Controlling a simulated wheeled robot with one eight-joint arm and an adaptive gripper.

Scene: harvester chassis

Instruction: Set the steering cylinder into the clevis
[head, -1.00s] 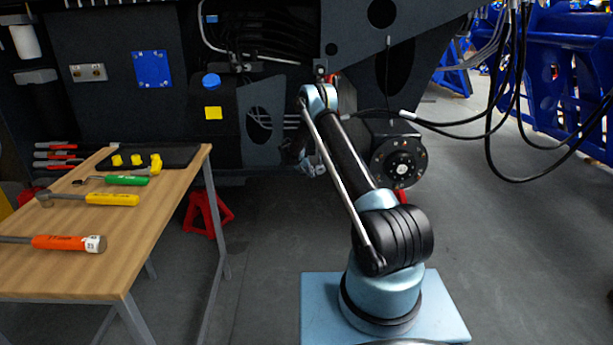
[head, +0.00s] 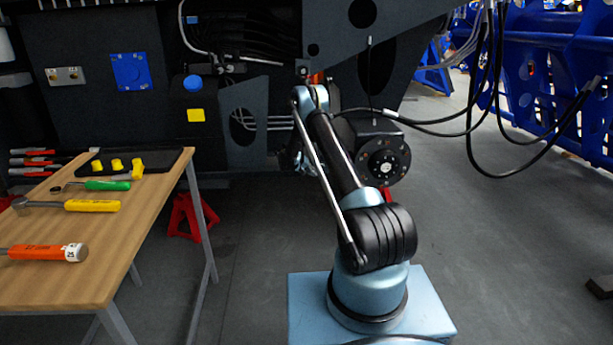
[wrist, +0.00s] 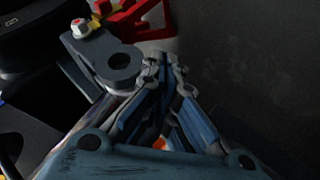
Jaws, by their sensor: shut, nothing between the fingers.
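In the wrist view my gripper (wrist: 163,66) is shut and empty. Its fingertips are close to the right side of a dark grey lug with a round hole (wrist: 121,61); I cannot tell whether they touch. This lug looks like part of the clevis, with a bolt head (wrist: 80,27) at its upper left. A shiny rounded part, perhaps the steering cylinder, shows partly below the lug, and my fingers hide some of it. In the head view my arm reaches up to the chassis and hides most of the gripper, beside the black wheel hub (head: 386,163).
A wooden table (head: 120,230) at the left holds hammers and a black tray (head: 95,166). A red stand (head: 190,215) is under the chassis. Black hoses (head: 490,120) hang at the right. A red part (wrist: 135,18) lies beyond the lug.

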